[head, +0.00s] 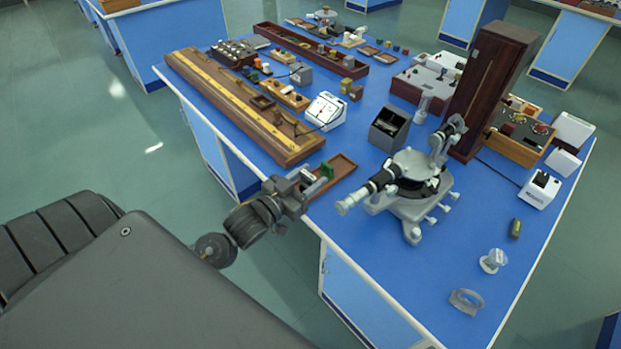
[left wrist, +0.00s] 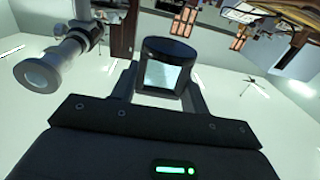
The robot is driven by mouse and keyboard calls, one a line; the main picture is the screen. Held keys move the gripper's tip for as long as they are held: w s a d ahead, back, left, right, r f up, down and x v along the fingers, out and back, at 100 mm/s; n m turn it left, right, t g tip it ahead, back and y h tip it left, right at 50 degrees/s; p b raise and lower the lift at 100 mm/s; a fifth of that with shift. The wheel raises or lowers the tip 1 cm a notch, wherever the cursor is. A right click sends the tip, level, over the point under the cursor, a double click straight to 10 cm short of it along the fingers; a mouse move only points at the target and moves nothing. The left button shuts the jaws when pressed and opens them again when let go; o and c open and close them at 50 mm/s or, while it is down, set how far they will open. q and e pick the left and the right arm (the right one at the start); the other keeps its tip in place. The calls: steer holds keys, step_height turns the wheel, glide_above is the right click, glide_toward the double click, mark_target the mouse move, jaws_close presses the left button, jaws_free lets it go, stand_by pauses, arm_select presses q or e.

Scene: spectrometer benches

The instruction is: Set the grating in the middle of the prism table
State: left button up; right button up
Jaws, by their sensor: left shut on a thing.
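The spectrometer (head: 412,190) stands on the blue bench, with its round prism table (head: 415,163) at its middle. My left gripper (head: 304,183) is at the bench's left edge, beside a shallow brown tray (head: 343,170) and left of the spectrometer. In the left wrist view its two fingers are shut on the grating (left wrist: 164,76), a dark-framed piece with a pale glassy face. The grating is hard to make out in the head view. A spectrometer tube with a round end (left wrist: 40,73) shows at the left of the wrist view. My right gripper is not in view.
A small green thing (head: 327,170) shows at the tray, close to my gripper. A black box (head: 389,127) and a tall dark wooden case (head: 493,90) stand behind the spectrometer. A long wooden bench with a scale (head: 235,105) lies behind the tray.

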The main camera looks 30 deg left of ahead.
arm_select(q)
steer(key=w+a+f, duration=0.1)
steer(key=w+f, duration=0.1)
steer(key=w+a+f, duration=0.2)
steer(key=w+f, duration=0.1)
steer(key=w+a+f+p, duration=0.1)
steer(key=w+a+f, duration=0.1)
steer(key=w, duration=0.1)
steer(key=shift+w+f, duration=0.15)
steer(key=shift+f, duration=0.15)
steer(key=f, duration=0.2)
steer(key=shift+w+a+f+p, duration=0.15)
steer(key=shift+w+f+p, duration=0.1)
steer(key=shift+f+p, duration=0.15)
steer(key=shift+f, duration=0.2)
steer(key=shift+f, duration=0.2)
steer(key=o, duration=1)
